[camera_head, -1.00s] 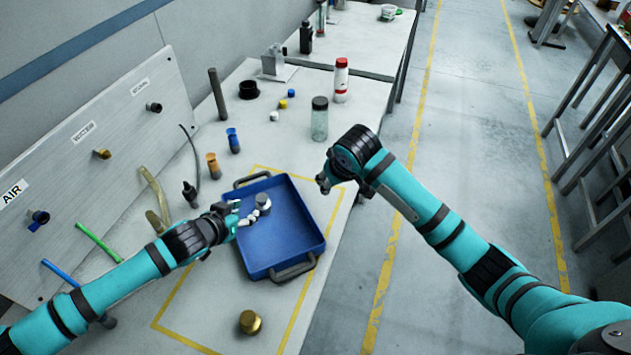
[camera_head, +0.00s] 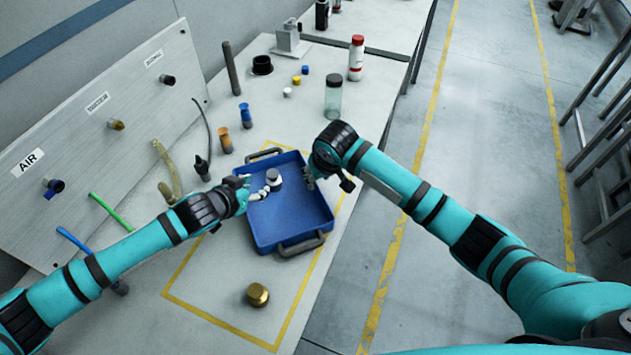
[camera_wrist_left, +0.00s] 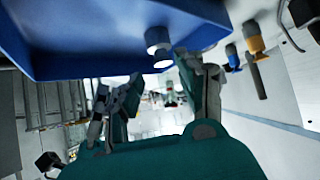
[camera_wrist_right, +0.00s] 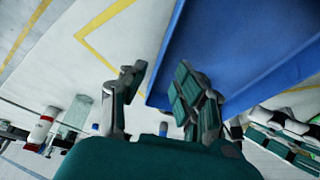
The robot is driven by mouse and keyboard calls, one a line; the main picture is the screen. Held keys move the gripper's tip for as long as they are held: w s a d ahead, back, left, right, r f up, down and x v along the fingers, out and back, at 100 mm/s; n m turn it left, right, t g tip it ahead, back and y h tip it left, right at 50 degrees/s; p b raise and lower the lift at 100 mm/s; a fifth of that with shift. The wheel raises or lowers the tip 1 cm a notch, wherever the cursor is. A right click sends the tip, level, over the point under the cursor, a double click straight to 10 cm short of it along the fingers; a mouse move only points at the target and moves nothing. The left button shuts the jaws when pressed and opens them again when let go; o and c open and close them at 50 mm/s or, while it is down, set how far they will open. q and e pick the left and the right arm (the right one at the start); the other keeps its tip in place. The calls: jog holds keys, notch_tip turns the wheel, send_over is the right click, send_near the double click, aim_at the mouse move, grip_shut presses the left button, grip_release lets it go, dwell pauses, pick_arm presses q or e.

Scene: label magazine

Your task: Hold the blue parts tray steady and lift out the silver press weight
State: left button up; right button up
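The blue parts tray (camera_head: 290,215) lies on the table, a dark handle at each end. The silver press weight (camera_head: 274,175) stands inside near its left wall. Pale rounded pieces (camera_head: 262,191) sit beside the weight; I cannot tell what they are. My left gripper (camera_head: 244,190) is at the tray's left rim; its fingers (camera_wrist_left: 160,98) stand apart, empty, in the left wrist view. My right gripper (camera_head: 312,179) is at the right rim. Its fingers (camera_wrist_right: 160,90) are apart, with the tray wall (camera_wrist_right: 250,50) close by in the right wrist view. Contact with the rim is unclear.
A brass weight (camera_head: 258,294) stands in front of the tray, inside the yellow outline. A glass jar (camera_head: 333,98) and a red-capped bottle (camera_head: 356,60) stand behind. Orange (camera_head: 225,139) and blue (camera_head: 246,116) fittings stand behind left. A labelled panel (camera_head: 110,130) leans at left.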

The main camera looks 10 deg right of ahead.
jog(key=x, duration=0.6)
grip_shut()
dwell(0.3)
